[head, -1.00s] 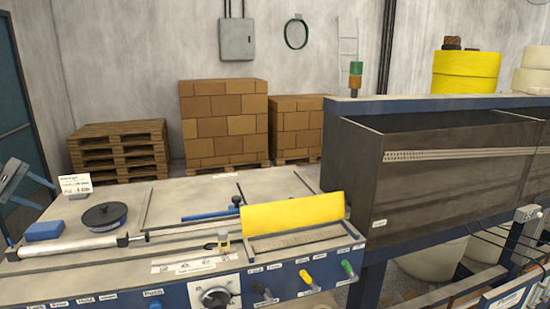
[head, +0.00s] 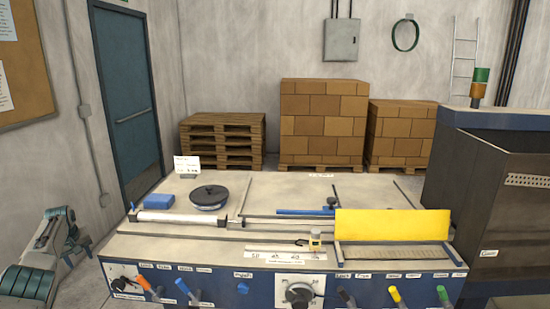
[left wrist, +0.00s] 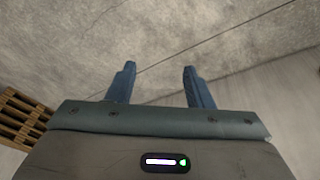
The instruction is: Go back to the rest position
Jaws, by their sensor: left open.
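My left gripper (head: 46,232) shows at the left edge of the head view, beside the laminating bench and clear of it. In the left wrist view its two blue fingers (left wrist: 158,85) stand apart with nothing between them. Behind them are only bare grey wall or floor surfaces and part of a pallet. My right gripper is not in view.
The bench (head: 200,237) carries a black round disc (head: 209,196), a blue block (head: 158,201), a white roller (head: 180,218) and a yellow panel (head: 392,224). Levers line its front. A dark bin (head: 470,190) stands at right. Pallets (head: 222,140) and boxes (head: 322,120) stand behind.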

